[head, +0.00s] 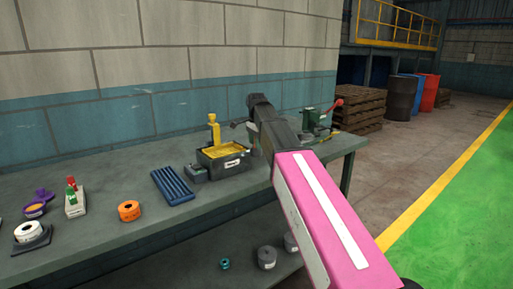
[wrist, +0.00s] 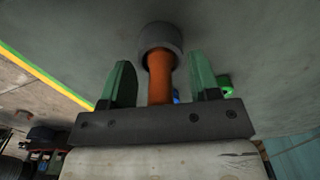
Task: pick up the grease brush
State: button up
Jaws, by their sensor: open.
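In the wrist view my gripper (wrist: 160,82) is open, with two green fingers apart. An orange rod (wrist: 159,78) with a thick grey round end (wrist: 160,39) lies between the fingers, with gaps on both sides. It may be the grease brush, but I cannot tell for sure. In the head view my dark wrist and pink arm reach over the right part of the bench; the fingers and the orange rod cannot be made out there.
The bench (head: 110,232) holds a black tray of yellow stuff (head: 223,157) with a yellow upright piece (head: 214,132) by it. A blue ribbed tray (head: 172,186) and an orange roll (head: 129,211) lie left. A red-handled green device (head: 317,119) stands right, close to my arm.

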jog(key=c, duration=1)
jog(key=shift+r, duration=0.1)
grip_shut()
jog(key=shift+r, duration=0.5)
notch_tip(320, 180, up, 3)
jog(key=shift+s+a+r, duration=0.1)
jog(key=shift+a+r, duration=0.05)
jog(key=s+a+r, duration=0.6)
jog(key=a, duration=0.3)
jog(key=shift+s+a+r, duration=0.15)
jog(key=shift+s+r, duration=0.1)
jog(key=shift+r, duration=0.05)
